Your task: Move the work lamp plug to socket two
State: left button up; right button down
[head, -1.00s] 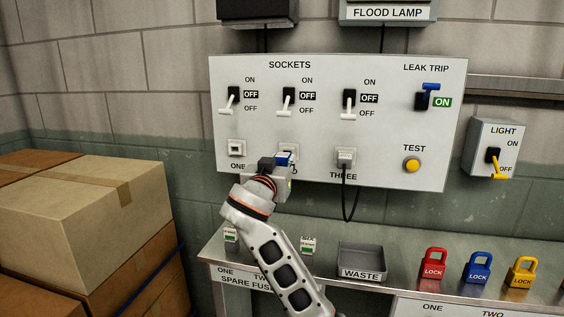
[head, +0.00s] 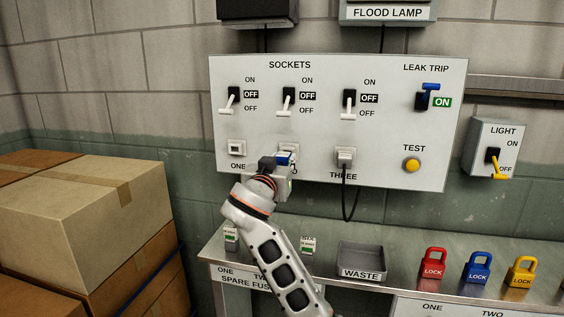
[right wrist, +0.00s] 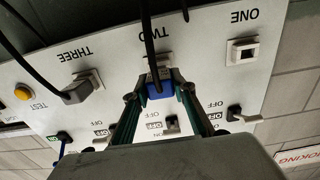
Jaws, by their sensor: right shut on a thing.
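My right gripper (head: 280,164) is at the panel over socket two, shut on a blue plug (head: 285,157). The plug also shows between the fingertips in the right wrist view (right wrist: 160,91), with a black cable running from it. Socket two (right wrist: 160,71) is right behind the plug and mostly covered. The plug is in line with it, but I cannot tell whether it is fully seated. Socket one (head: 236,148) is empty. A grey plug with a black cable sits in socket three (head: 345,156). My left gripper is not in view.
The switches above the sockets (head: 288,100) have their levers down at OFF. Below the panel is a shelf with a waste tray (head: 361,274) and padlocks, including a red one (head: 433,264). Cardboard boxes (head: 90,212) stand at the left. The cable of socket three hangs beside my gripper.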

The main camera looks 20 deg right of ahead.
jog(key=shift+x, duration=1.35)
jog(key=c, duration=1.6)
grip_release()
notch_tip(320, 180, up, 10)
jog(key=shift+r, duration=0.1)
